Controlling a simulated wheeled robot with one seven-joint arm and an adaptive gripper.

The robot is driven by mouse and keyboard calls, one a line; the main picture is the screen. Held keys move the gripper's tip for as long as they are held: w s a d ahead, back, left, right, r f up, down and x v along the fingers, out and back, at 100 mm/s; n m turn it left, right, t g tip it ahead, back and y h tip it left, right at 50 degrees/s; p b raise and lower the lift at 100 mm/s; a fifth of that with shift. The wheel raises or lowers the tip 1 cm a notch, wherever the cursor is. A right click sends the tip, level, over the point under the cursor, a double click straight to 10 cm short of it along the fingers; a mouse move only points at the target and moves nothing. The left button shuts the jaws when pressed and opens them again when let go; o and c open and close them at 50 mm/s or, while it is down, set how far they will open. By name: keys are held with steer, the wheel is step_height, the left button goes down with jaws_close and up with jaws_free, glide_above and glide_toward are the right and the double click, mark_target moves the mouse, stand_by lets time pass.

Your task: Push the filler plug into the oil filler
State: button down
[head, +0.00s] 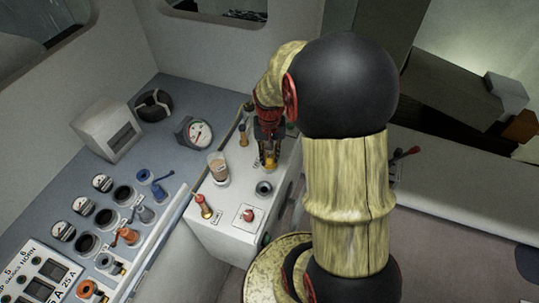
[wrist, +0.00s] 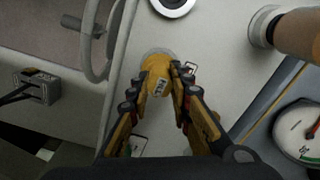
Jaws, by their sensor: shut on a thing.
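In the head view, my gripper (head: 268,160) points down over the top of a white box, and the plug is small between the fingers.
An open ring with a dark hole (head: 264,188) is on the white box (head: 223,238), near a red knob (head: 248,215), an orange-handled part (head: 204,207) and a brown-filled cup (head: 218,167). A gauge (head: 197,133) stands left.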

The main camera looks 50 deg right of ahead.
steer(key=c, duration=1.5)
jaws_free()
steer(key=shift+c, duration=0.2)
steer(key=shift+r, duration=0.1)
step_height(320, 180, up, 12)
steer(key=s+a+f+n+t+b, duration=0.2)
steer(key=a+n+b, duration=0.1)
steer(key=a+b, duration=0.3)
steer(key=s+a+f+n+t+b, duration=0.1)
steer(key=s+a+f+n+b, duration=0.2)
steer(key=a+b, duration=0.3)
steer(key=s+a+f+n+t+b, duration=0.2)
steer(key=a+b, duration=0.4)
steer(key=a, duration=0.4)
steer(key=shift+s+a+f+n+t+b, duration=0.3)
steer(key=shift+a+n, duration=0.1)
steer(key=shift+n, duration=0.1)
